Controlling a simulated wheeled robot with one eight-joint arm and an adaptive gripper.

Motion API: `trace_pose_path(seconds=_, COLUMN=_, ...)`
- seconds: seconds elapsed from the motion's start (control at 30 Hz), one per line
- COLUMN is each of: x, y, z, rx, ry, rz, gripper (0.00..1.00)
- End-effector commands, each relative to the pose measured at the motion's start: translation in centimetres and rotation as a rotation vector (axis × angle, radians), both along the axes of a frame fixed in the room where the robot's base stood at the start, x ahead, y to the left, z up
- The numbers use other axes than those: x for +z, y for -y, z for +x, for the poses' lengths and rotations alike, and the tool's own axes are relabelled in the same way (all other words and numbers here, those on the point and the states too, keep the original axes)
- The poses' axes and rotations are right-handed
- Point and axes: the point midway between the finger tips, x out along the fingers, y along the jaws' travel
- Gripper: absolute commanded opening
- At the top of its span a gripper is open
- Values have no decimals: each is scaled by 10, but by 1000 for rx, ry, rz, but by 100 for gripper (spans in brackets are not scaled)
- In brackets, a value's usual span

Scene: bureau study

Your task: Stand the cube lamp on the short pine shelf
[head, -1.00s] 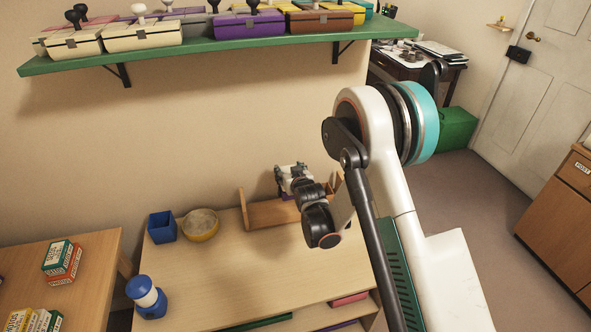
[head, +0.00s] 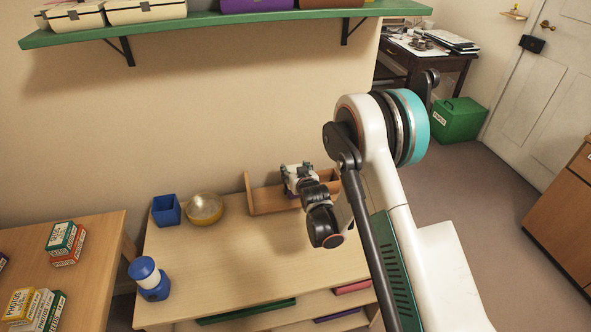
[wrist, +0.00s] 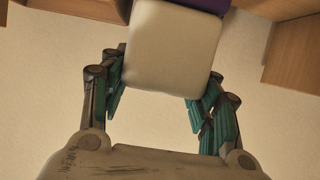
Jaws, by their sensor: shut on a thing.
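The cube lamp (wrist: 172,45) has a whitish cube-shaped body with a purple part at its far end in the wrist view. My gripper (wrist: 160,92) is shut on the white body, one finger on each side. In the head view, my gripper (head: 297,178) is at the short pine shelf (head: 266,201), a low wooden piece with raised ends at the back of the pale table. There the lamp is mostly hidden by my gripper, with a little purple showing. I cannot tell whether its base touches the shelf.
On the pale table (head: 235,255) stand a blue square pot (head: 166,211), a yellow bowl (head: 204,209) and a blue-and-white lamp (head: 150,279). A green wall shelf (head: 225,24) with boxes hangs above. Small boxes (head: 62,243) lie on the left table. The pale table's middle is clear.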

Motion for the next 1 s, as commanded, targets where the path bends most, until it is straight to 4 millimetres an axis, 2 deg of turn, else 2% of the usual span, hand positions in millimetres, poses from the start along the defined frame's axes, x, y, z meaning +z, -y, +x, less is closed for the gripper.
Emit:
trace_pose_path(seconds=0.93, x=-11, y=0, z=0, rx=0, ry=1, rz=0, gripper=3)
trace_pose_path(seconds=0.97, x=-11, y=0, z=0, rx=0, ry=1, rz=0, gripper=58)
trace_pose_path(seconds=1.0, x=-11, y=0, z=0, rx=0, ry=1, rz=0, gripper=67)
